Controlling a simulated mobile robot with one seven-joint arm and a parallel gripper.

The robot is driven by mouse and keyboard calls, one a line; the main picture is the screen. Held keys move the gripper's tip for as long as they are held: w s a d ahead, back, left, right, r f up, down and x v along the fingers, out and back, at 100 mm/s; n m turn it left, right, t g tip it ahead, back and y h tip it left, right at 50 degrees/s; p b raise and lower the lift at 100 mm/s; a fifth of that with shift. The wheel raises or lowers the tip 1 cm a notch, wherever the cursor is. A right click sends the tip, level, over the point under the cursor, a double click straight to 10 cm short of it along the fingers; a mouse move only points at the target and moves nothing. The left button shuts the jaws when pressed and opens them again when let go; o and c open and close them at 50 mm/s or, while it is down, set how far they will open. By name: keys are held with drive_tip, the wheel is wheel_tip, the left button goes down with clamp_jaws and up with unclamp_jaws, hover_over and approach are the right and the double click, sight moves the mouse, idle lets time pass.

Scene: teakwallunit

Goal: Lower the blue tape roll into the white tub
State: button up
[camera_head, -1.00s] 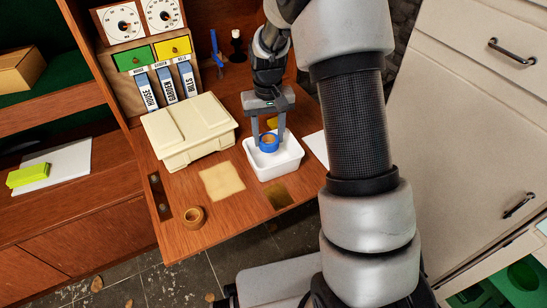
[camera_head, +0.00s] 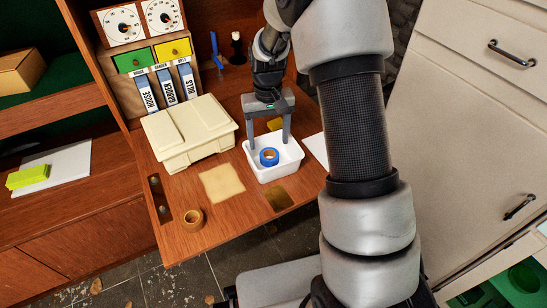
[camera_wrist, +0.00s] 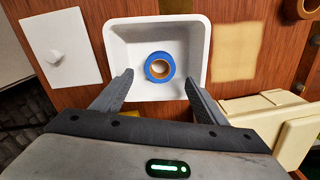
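The blue tape roll (camera_head: 269,157) with a tan core lies flat on the floor of the white tub (camera_head: 290,167). In the wrist view the roll (camera_wrist: 160,57) is near the middle of the tub (camera_wrist: 118,32), apart from the walls. My gripper (camera_head: 268,142) is open and empty above the tub, its fingers spread to either side. In the wrist view the fingertips (camera_wrist: 158,78) are wide apart with the roll beyond them, touching neither.
A cream lidded box (camera_head: 190,130) stands left of the tub. A brown tape roll (camera_head: 193,219) lies at the desk's front edge, near a tan square (camera_head: 222,183). Blue binders (camera_head: 167,87) and small drawers stand behind. A white sheet (camera_wrist: 62,48) lies beside the tub.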

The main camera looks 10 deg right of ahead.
drive_tip(key=shift+r, duration=0.1)
wheel_tip(320, 180, up, 17)
drive_tip(key=p, duration=0.4)
drive_tip(key=shift+r, duration=0.15)
drive_tip(key=s+r+t, duration=0.2)
drive_tip(key=s+r, duration=0.4)
drive_tip(key=r, duration=0.1)
drive_tip(key=s+r+t, duration=0.2)
drive_tip(key=s, duration=0.8)
drive_tip(key=s+r+t, duration=0.2)
drive_tip(key=s, duration=0.8)
wheel_tip(320, 180, up, 19)
drive_tip(key=p, duration=1.9)
drive_tip(key=shift+w+d+f, duration=0.2)
drive_tip(key=shift+w+d, duration=0.15)
drive_tip(key=shift+d, duration=0.1)
